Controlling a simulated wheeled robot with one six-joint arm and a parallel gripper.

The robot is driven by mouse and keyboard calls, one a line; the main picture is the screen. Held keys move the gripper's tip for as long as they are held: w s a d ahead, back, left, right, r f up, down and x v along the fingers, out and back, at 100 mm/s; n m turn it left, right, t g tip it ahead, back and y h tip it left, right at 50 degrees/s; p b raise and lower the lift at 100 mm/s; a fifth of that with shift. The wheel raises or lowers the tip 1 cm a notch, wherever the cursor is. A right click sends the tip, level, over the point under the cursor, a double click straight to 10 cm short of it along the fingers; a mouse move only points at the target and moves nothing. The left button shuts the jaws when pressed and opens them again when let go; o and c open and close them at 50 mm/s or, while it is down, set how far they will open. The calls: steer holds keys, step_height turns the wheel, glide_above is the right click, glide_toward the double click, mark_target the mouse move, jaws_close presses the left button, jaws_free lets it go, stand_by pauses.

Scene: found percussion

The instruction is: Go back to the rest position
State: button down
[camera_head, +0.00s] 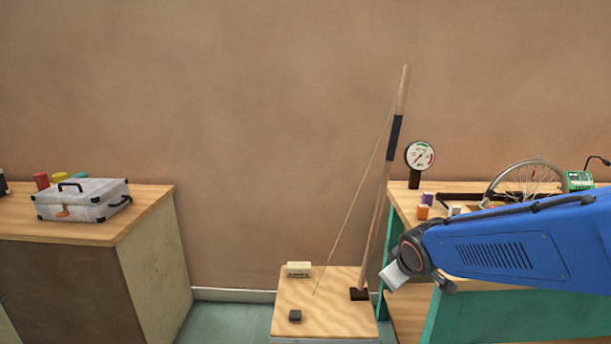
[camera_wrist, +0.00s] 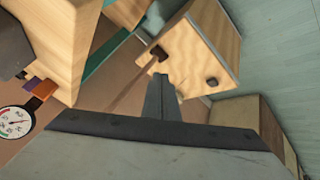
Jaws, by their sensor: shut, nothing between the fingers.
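My gripper shows in the wrist view (camera_wrist: 161,78) as two dark fingers pressed together, with nothing between them. In the head view my blue arm comes in from the right and ends near the right workbench (camera_head: 437,202), its pale end to the right of the low wooden platform (camera_head: 325,318). The fingertips cannot be made out there. In the wrist view the platform (camera_wrist: 222,35) lies beyond the fingertips, and my gripper looks clear of everything. The task names no other object.
A tall pole (camera_head: 376,200) with a string rises from the platform, close left of my arm. A dark block (camera_head: 295,316) and a cream box (camera_head: 298,269) sit on the platform. A gauge (camera_head: 420,156) and wheel (camera_head: 527,181) stand on the right bench. A case (camera_head: 82,202) rests on the left cabinet.

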steer(key=s+d+r+m+g, duration=0.1)
steer(key=s+d+r+m, duration=0.1)
steer(key=s, duration=1)
steer(key=s+d+r+m+g, duration=0.1)
steer(key=s+d+m, duration=0.3)
steer(key=s, duration=0.9)
steer(key=shift+s+d+r+m+g, duration=0.2)
steer(key=shift+d+r+m+g, duration=0.1)
steer(key=shift+r+m, duration=0.15)
